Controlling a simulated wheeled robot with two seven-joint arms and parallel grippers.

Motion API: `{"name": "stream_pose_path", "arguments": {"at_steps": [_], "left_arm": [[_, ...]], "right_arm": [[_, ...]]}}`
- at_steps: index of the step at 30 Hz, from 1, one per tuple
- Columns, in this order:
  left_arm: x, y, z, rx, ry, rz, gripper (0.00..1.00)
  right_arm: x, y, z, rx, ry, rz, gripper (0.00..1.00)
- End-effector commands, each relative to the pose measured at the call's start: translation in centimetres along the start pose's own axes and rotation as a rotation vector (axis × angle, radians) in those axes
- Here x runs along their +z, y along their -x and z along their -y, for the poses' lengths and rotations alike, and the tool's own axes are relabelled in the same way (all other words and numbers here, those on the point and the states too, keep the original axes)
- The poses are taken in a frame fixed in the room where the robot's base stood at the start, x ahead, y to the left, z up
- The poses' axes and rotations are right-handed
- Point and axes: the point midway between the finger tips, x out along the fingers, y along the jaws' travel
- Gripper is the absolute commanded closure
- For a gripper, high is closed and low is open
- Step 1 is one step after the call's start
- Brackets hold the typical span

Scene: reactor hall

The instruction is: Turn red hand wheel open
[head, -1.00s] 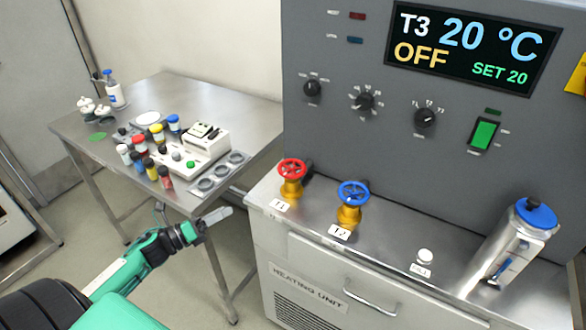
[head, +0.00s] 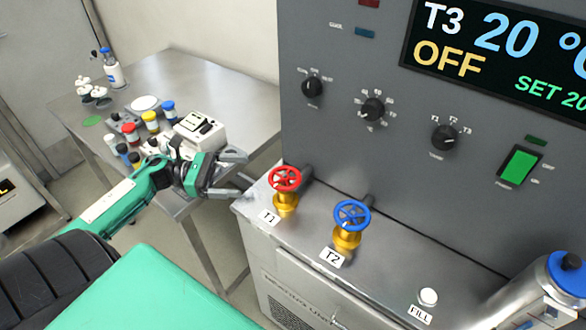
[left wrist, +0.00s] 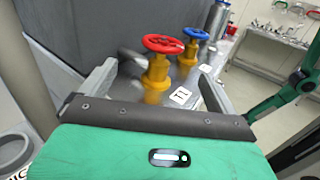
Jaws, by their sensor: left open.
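The red hand wheel (head: 285,179) sits on a brass valve labelled T1, at the left end of the heating unit's steel ledge. The blue hand wheel (head: 352,215) is on a second valve labelled T2, to its right. My left gripper (head: 240,174) is open and empty, just left of the red wheel and apart from it. In the left wrist view the red wheel (left wrist: 163,44) stands ahead between the two spread fingers, with the blue wheel (left wrist: 195,33) behind it. My right gripper is not seen in the head view.
The grey control panel (head: 335,120) rises behind the valves. A steel side table (head: 220,85) with jars and a white instrument stands at left.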

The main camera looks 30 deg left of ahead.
Motion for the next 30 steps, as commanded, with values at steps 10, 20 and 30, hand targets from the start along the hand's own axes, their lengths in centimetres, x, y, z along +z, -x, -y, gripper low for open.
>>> {"name": "stream_pose_path", "arguments": {"at_steps": [10,20,30], "left_arm": [[0.7,-6.5,-0.1,0.000,0.000,0.005,0.06],[0.4,-12.0,-0.1,0.002,0.001,0.003,0.06],[0.1,-13.2,0.0,0.001,0.002,0.002,0.06]], "right_arm": [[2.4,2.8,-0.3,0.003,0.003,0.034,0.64],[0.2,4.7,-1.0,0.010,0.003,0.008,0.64],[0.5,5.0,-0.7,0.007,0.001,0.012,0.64]]}}
